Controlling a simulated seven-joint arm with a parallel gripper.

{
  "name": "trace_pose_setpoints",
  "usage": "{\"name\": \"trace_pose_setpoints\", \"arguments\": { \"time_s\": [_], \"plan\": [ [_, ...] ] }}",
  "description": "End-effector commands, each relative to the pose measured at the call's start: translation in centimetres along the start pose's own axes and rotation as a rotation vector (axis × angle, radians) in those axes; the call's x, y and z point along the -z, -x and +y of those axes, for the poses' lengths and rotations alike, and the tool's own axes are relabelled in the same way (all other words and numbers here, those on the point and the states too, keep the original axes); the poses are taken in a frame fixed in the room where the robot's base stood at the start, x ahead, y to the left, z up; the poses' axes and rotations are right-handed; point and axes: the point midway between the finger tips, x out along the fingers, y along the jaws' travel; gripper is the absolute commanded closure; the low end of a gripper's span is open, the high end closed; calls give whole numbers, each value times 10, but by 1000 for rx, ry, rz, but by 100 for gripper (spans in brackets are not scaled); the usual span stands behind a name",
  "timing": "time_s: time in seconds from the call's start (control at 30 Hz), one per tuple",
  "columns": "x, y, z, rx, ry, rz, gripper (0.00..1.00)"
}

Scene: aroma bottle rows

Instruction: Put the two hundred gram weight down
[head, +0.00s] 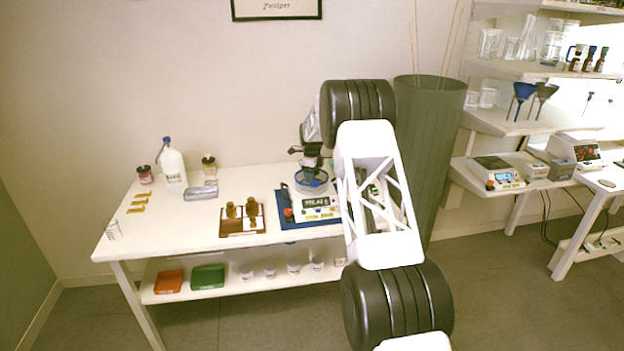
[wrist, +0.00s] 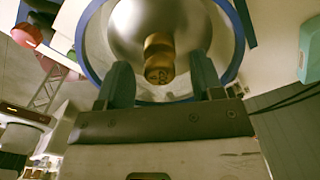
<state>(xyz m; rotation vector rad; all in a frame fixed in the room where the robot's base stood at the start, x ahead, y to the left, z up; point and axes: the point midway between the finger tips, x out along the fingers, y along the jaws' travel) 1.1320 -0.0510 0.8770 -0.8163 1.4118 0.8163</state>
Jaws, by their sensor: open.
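A brass weight (wrist: 158,58) stands on the shiny metal pan (wrist: 118,22) with a blue rim in the wrist view. My gripper (wrist: 160,78) is open, with one blue finger on each side of the weight and gaps showing between. In the head view my gripper (head: 311,163) is low over the blue-rimmed pan (head: 310,187) of the white balance (head: 322,214). The weight on the pan is hidden there by my gripper. Brown-gold weights (head: 252,208) stand in a wooden block (head: 243,230) left of the balance. No mass marking is readable.
A white bottle (head: 173,168), small dark jars (head: 209,165) and a grey tin (head: 201,193) stand at the table's back left. Yellow pieces (head: 139,203) and a clear glass (head: 112,230) are at the left edge. The table (head: 190,232) is bare around front left. A tall green bin (head: 430,130) stands to the right.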

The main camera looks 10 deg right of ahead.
Motion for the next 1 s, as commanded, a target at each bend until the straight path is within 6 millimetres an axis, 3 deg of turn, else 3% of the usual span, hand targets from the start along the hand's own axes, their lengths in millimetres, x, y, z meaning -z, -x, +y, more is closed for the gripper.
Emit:
{"name": "trace_pose_setpoints", "arguments": {
  "time_s": [0.6,1.0],
  "plan": [
    [0,89,0,0,0,0,39],
    [0,104,0,0,0,0,39]
  ]
}}
